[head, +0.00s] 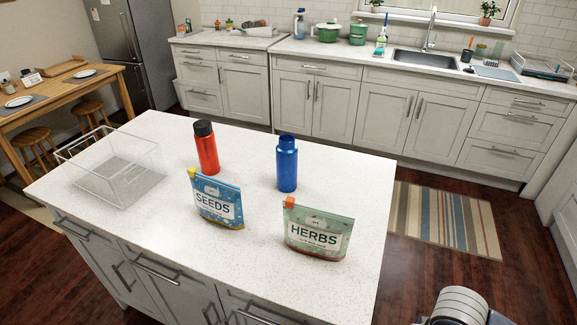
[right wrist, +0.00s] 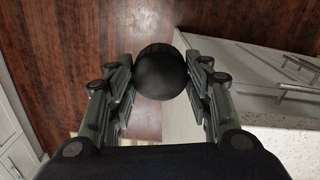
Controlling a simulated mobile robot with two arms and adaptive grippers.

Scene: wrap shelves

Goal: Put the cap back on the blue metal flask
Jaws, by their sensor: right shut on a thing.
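The blue metal flask (head: 287,165) stands upright on the white island, right of its middle. Its narrower neck shows blue, with no dark cap on it. In the right wrist view my right gripper (right wrist: 160,70) is shut on a round black cap (right wrist: 162,74), held between the two fingers. The cap is over the wooden floor beside the island, apart from the flask. In the head view only a piece of my right arm shows at the lower right; the gripper is out of that picture. My left gripper is in neither view.
A red flask (head: 206,147) with a black top stands left of the blue one. A seeds pouch (head: 216,200) and a herbs pouch (head: 318,230) stand in front. A clear open bin (head: 110,165) is at the left. The island's right edge (head: 383,240) is clear.

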